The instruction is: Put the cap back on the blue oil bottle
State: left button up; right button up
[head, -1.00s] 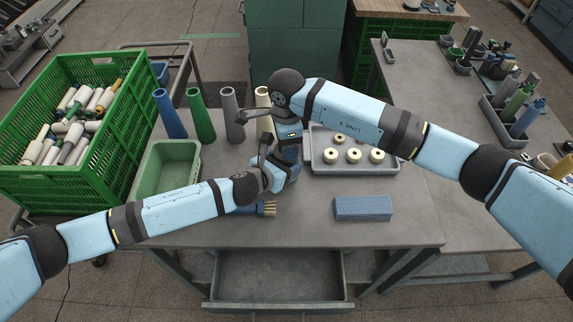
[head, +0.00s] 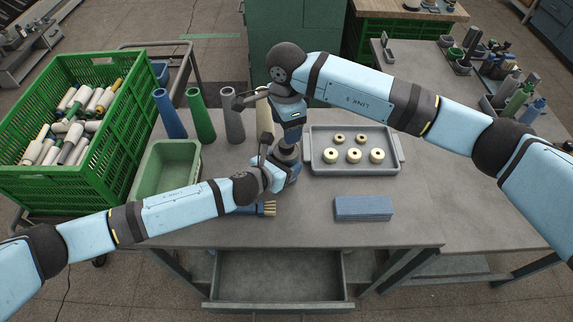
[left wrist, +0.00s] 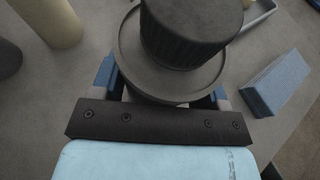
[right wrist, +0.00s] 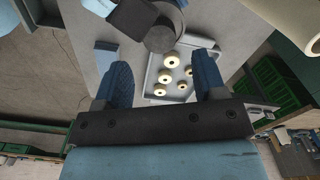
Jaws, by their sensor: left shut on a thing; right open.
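A dark ribbed cap (left wrist: 190,30) sits on a wide grey round top (left wrist: 135,65) in the left wrist view. It looks upright; I cannot tell how tightly it is seated. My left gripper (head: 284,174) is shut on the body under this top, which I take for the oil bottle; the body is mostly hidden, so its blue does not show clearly. The cap also shows in the head view (head: 287,152) and the right wrist view (right wrist: 160,38). My right gripper (head: 291,138) is open and empty just above the cap, its fingers (right wrist: 165,85) apart.
A grey tray (head: 397,150) with several cream rings lies right of the grippers. A blue block (head: 363,208) and a brush (head: 267,208) lie nearer. Cones (head: 200,115) and a green bin (head: 150,185) stand left. The front right of the table is clear.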

aim_at(286, 162)
notch_tip(286, 162, up, 2)
jog(key=n, duration=0.4)
jog(key=shift+r, duration=0.15)
jog(key=shift+f, duration=4)
jog(key=c, duration=1)
jog(key=m, duration=0.6)
